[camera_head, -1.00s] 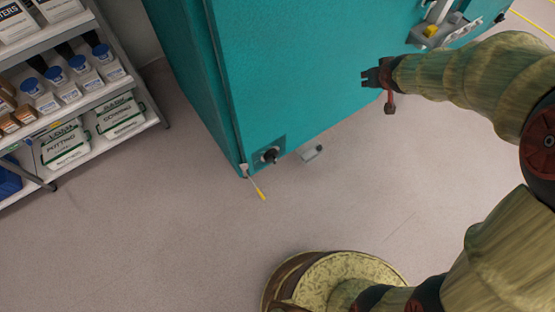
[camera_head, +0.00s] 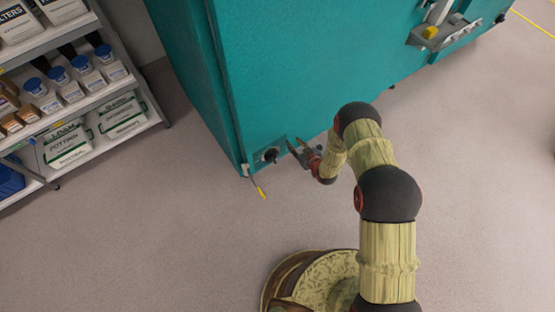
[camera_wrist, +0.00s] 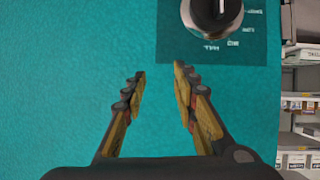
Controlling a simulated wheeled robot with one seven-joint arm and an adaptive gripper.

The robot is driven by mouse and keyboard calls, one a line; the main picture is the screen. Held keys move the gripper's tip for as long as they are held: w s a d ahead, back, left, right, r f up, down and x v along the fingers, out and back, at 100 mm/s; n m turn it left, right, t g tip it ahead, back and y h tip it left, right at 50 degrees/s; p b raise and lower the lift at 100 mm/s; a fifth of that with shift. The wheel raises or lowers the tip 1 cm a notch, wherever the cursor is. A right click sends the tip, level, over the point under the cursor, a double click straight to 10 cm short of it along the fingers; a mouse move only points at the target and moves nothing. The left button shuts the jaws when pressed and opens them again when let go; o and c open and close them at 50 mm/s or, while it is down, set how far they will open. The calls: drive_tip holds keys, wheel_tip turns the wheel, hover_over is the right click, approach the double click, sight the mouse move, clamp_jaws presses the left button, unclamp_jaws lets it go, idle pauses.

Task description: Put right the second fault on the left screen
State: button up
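A black rotary knob (camera_head: 270,155) sits on a darker plate low on the teal chamber (camera_head: 290,75), near its lower left corner. The knob also shows at the top of the wrist view (camera_wrist: 212,12), with small labels around it, some too small to read. My gripper (camera_head: 294,148) is just right of the knob in the head view. In the wrist view my gripper (camera_wrist: 160,72) has its fingers spread with nothing between them, and the knob lies beyond the right fingertip, apart from it. The left screen is not in view.
A yellow-tipped tag or cord (camera_head: 260,190) hangs at the chamber's lower corner. A grey bracket with a yellow part (camera_head: 432,32) is on the chamber at upper right. A shelf (camera_head: 75,105) with bottles and bags stands at left. The floor (camera_head: 150,230) between is clear.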

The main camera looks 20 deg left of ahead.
drive_tip(key=y, duration=0.2)
approach(276, 158)
drive_tip(key=w, duration=0.1)
drive_tip(key=shift+n, duration=0.3)
drive_tip(key=b+x, duration=0.1)
drive_tip(key=x, duration=0.1)
drive_tip(key=b+x, duration=0.1)
drive_tip(key=x, duration=0.2)
drive_tip(key=f+x, duration=0.1)
drive_tip(key=x, duration=0.1)
drive_tip(key=shift+s+a+b, duration=0.25)
drive_tip(key=shift+s+b, duration=0.05)
drive_tip(key=shift+b, duration=0.1)
drive_tip(key=shift+w+a, duration=0.3)
drive_tip(key=shift+w, duration=0.05)
drive_tip(key=shift+c, duration=0.6)
clamp_jaws()
